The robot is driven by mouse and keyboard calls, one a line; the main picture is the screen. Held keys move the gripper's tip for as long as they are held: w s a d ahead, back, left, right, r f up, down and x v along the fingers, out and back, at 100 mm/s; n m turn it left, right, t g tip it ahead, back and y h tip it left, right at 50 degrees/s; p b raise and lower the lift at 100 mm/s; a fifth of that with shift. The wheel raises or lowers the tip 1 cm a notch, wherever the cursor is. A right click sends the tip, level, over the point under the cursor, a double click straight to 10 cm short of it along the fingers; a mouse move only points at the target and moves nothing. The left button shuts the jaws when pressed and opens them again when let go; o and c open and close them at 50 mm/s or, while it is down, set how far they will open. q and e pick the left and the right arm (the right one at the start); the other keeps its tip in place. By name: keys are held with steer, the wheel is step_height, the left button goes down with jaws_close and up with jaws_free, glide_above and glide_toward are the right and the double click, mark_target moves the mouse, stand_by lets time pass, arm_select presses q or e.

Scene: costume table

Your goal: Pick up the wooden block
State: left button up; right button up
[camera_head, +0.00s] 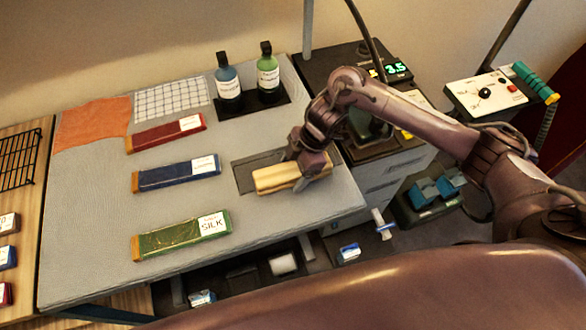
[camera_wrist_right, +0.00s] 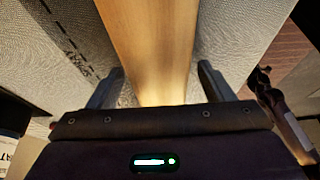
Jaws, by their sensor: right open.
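The wooden block (camera_head: 278,178) is a pale tan bar lying on the grey table top, partly over a dark grey rectangle. My right gripper (camera_head: 305,169) is at the block's right end in the head view. In the right wrist view the block (camera_wrist_right: 150,45) runs up the middle of the picture, between the two fingers of my right gripper (camera_wrist_right: 160,85). The fingers stand open, with a gap showing on each side of the block. My left gripper is not in view.
Red (camera_head: 166,133), blue (camera_head: 177,173) and green (camera_head: 181,235) labelled bars lie left of the block. Two bottles (camera_head: 268,75) stand on a black tray behind it. A dark cabinet (camera_head: 385,150) with devices stands right of the table (camera_head: 100,270).

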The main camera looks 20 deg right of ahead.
steer(key=shift+a+f, duration=0.1)
steer(key=shift+f, duration=0.2)
steer(key=c, duration=1.3)
steer(key=shift+r, duration=0.1)
